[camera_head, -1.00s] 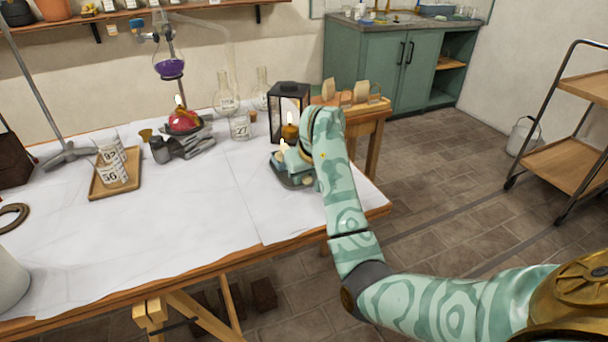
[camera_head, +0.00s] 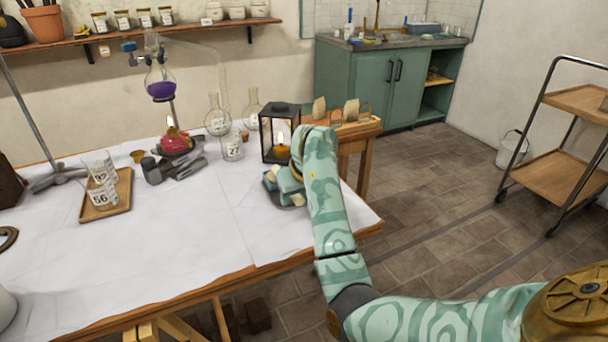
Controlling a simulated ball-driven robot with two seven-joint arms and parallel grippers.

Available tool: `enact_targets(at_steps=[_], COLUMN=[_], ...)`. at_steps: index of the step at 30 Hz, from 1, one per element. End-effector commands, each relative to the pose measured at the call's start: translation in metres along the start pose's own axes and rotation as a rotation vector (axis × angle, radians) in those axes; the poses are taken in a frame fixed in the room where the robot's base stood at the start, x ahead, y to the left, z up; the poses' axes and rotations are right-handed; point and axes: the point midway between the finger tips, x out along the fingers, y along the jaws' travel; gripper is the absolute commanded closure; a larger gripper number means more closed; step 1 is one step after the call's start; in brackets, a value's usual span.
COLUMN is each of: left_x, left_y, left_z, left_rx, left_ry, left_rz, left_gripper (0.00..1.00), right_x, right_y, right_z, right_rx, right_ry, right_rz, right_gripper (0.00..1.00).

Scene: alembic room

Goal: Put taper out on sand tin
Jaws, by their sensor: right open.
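My right gripper (camera_head: 280,186) is open and low over the front right part of the white-covered table (camera_head: 220,225), in front of the black lantern. My own wrist hides part of it. A dark, shallow dish (camera_head: 288,204), perhaps the sand tin, shows partly beneath it. Small cream bits show at the fingers, but I cannot tell whether any is the taper. No flame shows at the gripper. My left gripper is not in view.
The black lantern (camera_head: 266,140) with a lit candle (camera_head: 281,151) stands close behind my gripper. A flame burns by a red item (camera_head: 175,143) under the purple flask (camera_head: 160,84). A wooden tray (camera_head: 121,204) holds labelled beakers. The front middle of the table is clear.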

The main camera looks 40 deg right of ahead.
Motion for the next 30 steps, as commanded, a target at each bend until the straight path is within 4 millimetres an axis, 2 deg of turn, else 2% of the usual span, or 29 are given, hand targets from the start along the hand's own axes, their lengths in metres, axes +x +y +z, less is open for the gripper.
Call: enact_targets(at_steps=[1, 4, 9, 15, 21, 30], left_x=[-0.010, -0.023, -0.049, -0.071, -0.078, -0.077], left_y=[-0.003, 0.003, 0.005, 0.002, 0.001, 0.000], left_z=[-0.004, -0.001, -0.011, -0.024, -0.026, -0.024], left_rx=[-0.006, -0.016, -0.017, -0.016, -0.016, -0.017], left_ry=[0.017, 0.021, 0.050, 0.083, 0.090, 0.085], left_rz=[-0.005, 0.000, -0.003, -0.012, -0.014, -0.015], left_gripper=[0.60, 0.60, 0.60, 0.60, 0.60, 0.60], right_x=[-0.019, -0.048, -0.097, -0.136, -0.150, -0.149], right_y=[-0.001, -0.001, -0.001, 0.000, 0.000, 0.000], right_z=[-0.004, -0.005, -0.005, -0.004, -0.001, 0.000], right_rx=[0.001, 0.001, 0.002, 0.001, -0.001, -0.001], right_ry=[0.008, 0.011, 0.011, 0.007, 0.003, 0.001], right_rz=[-0.003, -0.004, -0.003, -0.002, 0.000, 0.000], right_gripper=[0.55, 0.55, 0.55, 0.55, 0.55, 0.55])
